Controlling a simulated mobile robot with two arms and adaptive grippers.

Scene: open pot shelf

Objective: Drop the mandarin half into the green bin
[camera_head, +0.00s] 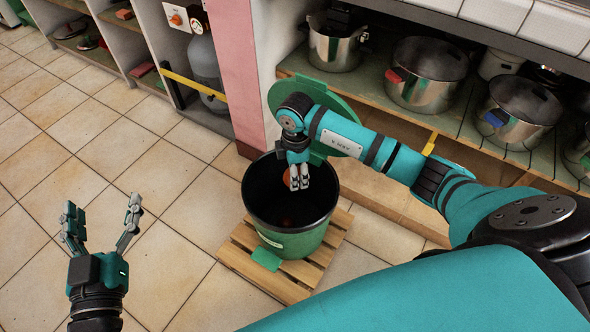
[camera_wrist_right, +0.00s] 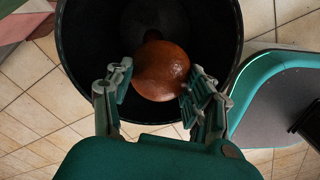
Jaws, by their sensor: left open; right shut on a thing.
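The green bin (camera_head: 290,244) stands open on a wooden pallet, with a dark inside. In the right wrist view its dark rim (camera_wrist_right: 236,50) surrounds the fingertips. My right gripper (camera_head: 299,184) hangs over the bin's mouth, shut on the mandarin half (camera_wrist_right: 162,70), an orange-brown dome between the fingers. In the head view the mandarin half is mostly hidden behind the fingers. My left gripper (camera_head: 102,205) is open and empty over the tiled floor at the left.
A wooden pallet (camera_head: 262,288) lies under the bin. A green round lid (camera_head: 347,106) stands behind it. Shelves with several steel pots (camera_head: 427,75) run along the back right. A pink post (camera_head: 236,60) and a grey cylinder (camera_head: 205,65) are behind left. The tiled floor at left is clear.

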